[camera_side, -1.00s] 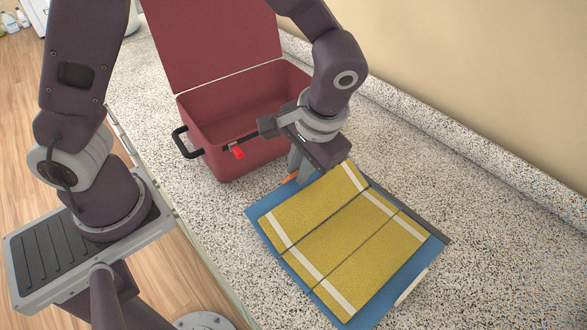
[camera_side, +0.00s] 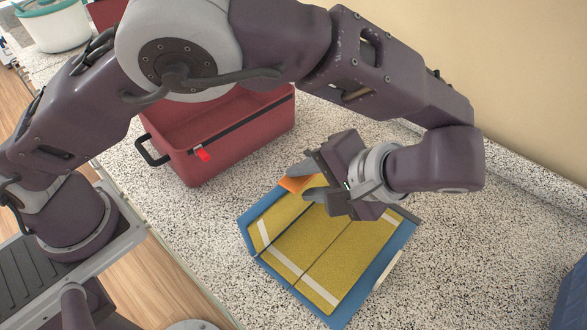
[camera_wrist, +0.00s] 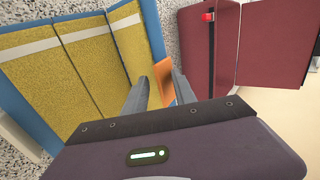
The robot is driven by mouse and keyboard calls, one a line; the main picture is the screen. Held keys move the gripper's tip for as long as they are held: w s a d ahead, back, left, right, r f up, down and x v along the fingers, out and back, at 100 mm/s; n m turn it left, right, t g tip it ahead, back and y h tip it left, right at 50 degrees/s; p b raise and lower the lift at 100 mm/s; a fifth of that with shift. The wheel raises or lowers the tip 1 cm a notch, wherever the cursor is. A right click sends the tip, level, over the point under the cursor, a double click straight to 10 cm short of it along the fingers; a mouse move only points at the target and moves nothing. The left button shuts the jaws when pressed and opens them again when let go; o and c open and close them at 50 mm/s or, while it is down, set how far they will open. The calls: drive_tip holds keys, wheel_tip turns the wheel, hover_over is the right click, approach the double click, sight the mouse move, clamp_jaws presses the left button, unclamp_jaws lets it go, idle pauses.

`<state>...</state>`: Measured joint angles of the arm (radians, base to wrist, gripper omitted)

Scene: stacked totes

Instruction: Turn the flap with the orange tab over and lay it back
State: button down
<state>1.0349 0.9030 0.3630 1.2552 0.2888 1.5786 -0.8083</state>
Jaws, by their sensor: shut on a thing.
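A yellow folded sheet with white stripes (camera_side: 318,250) lies on a blue board (camera_side: 372,275). Dark creases divide it into panels; the wrist view also shows its yellow panels (camera_wrist: 95,50). The orange tab (camera_side: 295,184) is at the sheet's edge nearest the red box, and it also shows between the fingers in the wrist view (camera_wrist: 163,78). My gripper (camera_side: 297,183) is tilted, reaching in from the right, and shut on the flap's orange tab. It hides part of the flap behind it. How far the flap is raised is hard to tell.
An open red box (camera_side: 215,145) with a black handle and a red latch stands just behind and left of the board. A wall closes off the back.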

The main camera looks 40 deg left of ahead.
drive_tip(key=d+f+y, duration=0.1)
drive_tip(key=d, duration=0.1)
drive_tip(key=d+f+y, duration=0.1)
drive_tip(key=y, duration=0.1)
drive_tip(key=shift+s+d+f, duration=0.1)
drive_tip(key=shift+d+f, duration=0.1)
drive_tip(key=shift+d, duration=0.15)
drive_tip(key=shift+d+f, duration=0.2)
drive_tip(key=shift+d, duration=0.1)
idle(1.1)
drive_tip(key=c, duration=1.5)
unclamp_jaws()
drive_tip(key=shift+f, duration=0.1)
drive_tip(key=shift+c, duration=0.4)
